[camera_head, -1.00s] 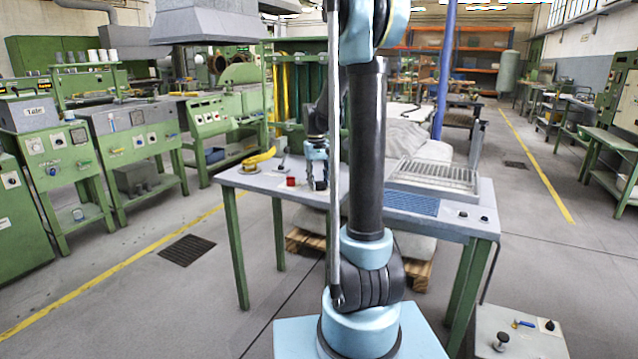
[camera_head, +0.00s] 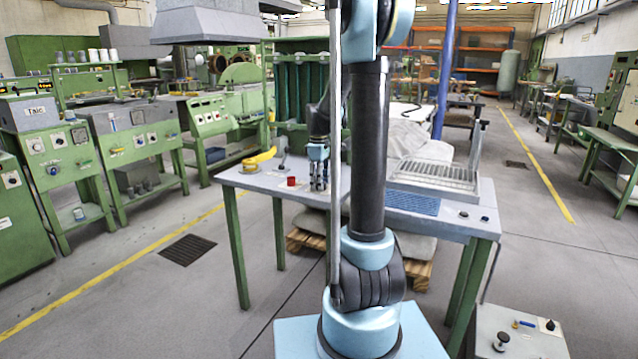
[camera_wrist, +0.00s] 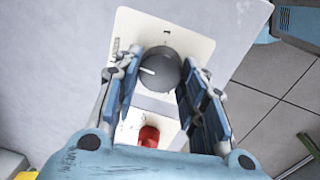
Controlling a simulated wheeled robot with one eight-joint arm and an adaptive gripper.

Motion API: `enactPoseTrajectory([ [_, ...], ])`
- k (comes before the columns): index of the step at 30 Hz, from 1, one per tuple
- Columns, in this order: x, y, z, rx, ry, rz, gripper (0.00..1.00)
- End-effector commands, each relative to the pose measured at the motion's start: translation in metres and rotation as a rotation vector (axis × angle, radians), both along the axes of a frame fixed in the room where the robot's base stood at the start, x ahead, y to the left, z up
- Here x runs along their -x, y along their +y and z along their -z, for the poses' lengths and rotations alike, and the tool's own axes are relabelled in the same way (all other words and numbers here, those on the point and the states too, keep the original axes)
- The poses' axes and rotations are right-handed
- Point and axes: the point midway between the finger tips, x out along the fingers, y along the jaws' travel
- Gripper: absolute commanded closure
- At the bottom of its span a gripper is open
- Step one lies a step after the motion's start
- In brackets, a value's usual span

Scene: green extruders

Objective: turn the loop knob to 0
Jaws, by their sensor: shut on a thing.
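The loop knob (camera_wrist: 160,70) is a round dark grey knob on a white plate (camera_wrist: 185,22) in the wrist view. Its white pointer mark faces the left of the picture. A small mark like a 1 is printed above the knob; other print at the plate's left edge is too small to read. My gripper (camera_wrist: 155,85) is shut on the knob, one blue-padded finger on each side. The left finger hides part of the plate's left side. In the head view my gripper (camera_head: 319,182) is down at the table top, where it hides the knob.
A red button (camera_wrist: 149,136) sits just below the knob in the wrist view. On the grey table (camera_head: 415,222) are a yellow object (camera_head: 260,158) to the left and a wire rack (camera_head: 436,174) to the right. My arm blocks the table's middle in the head view.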

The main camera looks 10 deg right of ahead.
Motion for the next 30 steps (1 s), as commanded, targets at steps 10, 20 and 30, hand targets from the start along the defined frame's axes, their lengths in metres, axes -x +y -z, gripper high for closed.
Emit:
enactPoseTrajectory([
  [10, 0.0000, -0.0010, 0.0002, 0.002, -0.001, -0.105, 0.85],
  [20, 0.0000, -0.0014, 0.0002, 0.003, -0.001, -0.117, 0.86],
  [30, 0.0002, -0.0012, 0.0001, 0.002, 0.000, -0.116, 0.41],
])
